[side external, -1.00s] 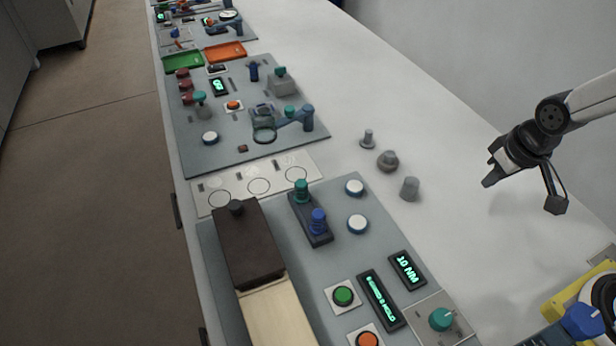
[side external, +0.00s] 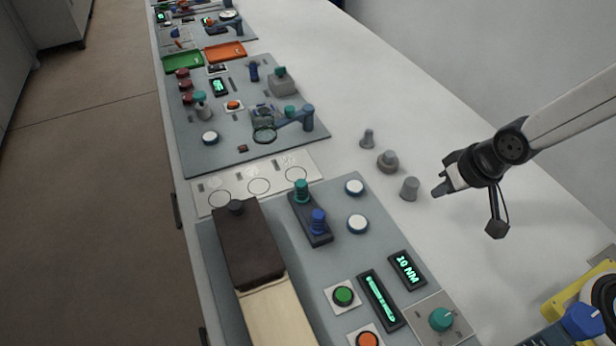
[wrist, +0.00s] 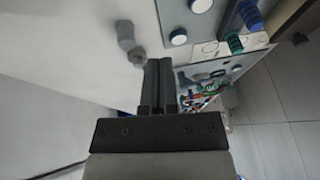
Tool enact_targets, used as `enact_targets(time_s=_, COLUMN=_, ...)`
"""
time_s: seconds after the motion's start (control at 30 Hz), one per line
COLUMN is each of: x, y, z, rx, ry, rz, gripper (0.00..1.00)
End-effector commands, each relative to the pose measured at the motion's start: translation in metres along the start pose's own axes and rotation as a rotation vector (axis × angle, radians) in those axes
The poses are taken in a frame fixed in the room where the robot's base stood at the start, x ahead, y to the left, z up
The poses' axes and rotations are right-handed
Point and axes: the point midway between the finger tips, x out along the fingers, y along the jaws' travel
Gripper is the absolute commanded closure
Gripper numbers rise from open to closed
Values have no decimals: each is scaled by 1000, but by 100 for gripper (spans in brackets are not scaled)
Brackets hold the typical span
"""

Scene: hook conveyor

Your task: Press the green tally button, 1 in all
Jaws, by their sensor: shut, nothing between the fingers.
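The green button (side external: 343,296) sits on a pale square plate on the near grey panel (side external: 213,250) in the side view. It stands next to a narrow lit display. My gripper (side external: 437,191) is above the white table, right of the grey pegs and well apart from the green button. The wrist view shows its two dark fingers (wrist: 158,65) together with nothing between them. I cannot make out the near green button in the wrist view.
An orange button (side external: 367,339), a "10 NM" display (side external: 407,270) and a teal knob (side external: 441,319) surround the green button. Several grey pegs (side external: 409,188) stand left of my gripper. A brown block (side external: 247,245) lies on the panel's left. The table right of the panel is mostly clear.

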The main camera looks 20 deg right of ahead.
Motion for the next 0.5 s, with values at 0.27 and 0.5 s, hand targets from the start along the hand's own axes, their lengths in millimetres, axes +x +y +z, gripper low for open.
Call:
enact_targets(time_s=0.27, x=21, y=-61, z=8, rx=39, ry=80, rz=-94, gripper=100)
enact_targets(time_s=0.5, x=33, y=-110, z=23, rx=83, ry=141, rz=-181, gripper=100)
